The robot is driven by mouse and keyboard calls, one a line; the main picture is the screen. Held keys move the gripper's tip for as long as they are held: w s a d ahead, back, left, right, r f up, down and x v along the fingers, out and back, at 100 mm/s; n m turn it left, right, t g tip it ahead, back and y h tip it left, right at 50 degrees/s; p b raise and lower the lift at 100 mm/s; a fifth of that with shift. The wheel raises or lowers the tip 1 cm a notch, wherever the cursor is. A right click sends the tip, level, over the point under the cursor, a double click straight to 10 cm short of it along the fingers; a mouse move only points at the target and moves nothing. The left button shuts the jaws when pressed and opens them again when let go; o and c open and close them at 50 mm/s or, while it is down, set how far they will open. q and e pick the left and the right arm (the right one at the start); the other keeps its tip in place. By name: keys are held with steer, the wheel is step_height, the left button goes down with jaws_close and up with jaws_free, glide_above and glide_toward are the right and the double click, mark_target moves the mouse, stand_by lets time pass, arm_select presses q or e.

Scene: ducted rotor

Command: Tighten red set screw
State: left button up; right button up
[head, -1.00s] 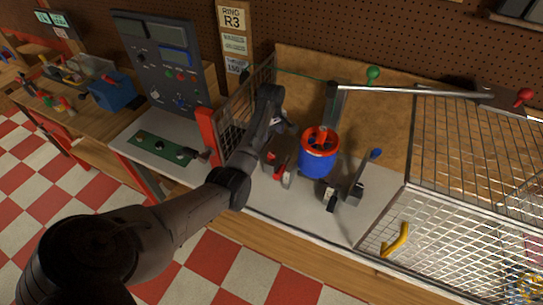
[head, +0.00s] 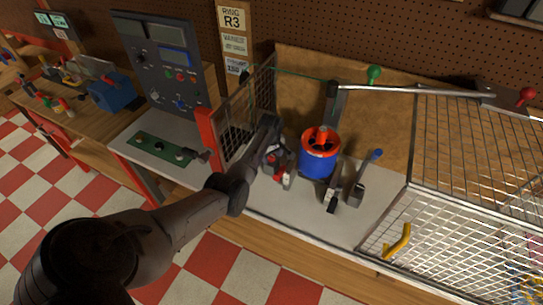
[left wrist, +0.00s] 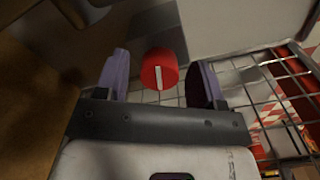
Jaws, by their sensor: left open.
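The red set screw (left wrist: 168,64) shows in the left wrist view as a short red cylinder with a pale slot across its end. My left gripper (left wrist: 160,78) is open, with one purple-grey finger on either side of the screw. Visible gaps separate the fingers from the screw; its depth relative to the fingertips is unclear. In the head view my left gripper (head: 279,150) points down beside the blue rotor duct (head: 317,164) with its orange-red rim. Small red parts sit by the gripper there, and I cannot tell which is the screw. My right gripper is not in view.
A wire mesh panel (head: 240,117) with a red post stands left of my gripper. A blue-tipped lever (head: 366,176) and a grey clamp-like part (head: 333,190) stand right of the duct. A metal bar (head: 410,89) crosses behind. A mesh cage (head: 455,235) with yellow handle (head: 398,241) fills the right.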

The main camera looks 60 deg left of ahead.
arm_select(q)
steer(key=c, duration=0.9)
steer(key=shift+c, duration=0.2)
steer(key=m+p, duration=0.2)
steer(key=shift+r+m, duration=0.15)
steer(key=shift+m, duration=0.15)
steer(key=m+p, duration=0.1)
steer(key=m, duration=0.2)
steer(key=shift+m, duration=0.3)
steer(key=m+p, duration=0.1)
steer(key=m, duration=0.4)
steer(key=shift+m+p, duration=0.4)
steer(key=shift+m, duration=1.6)
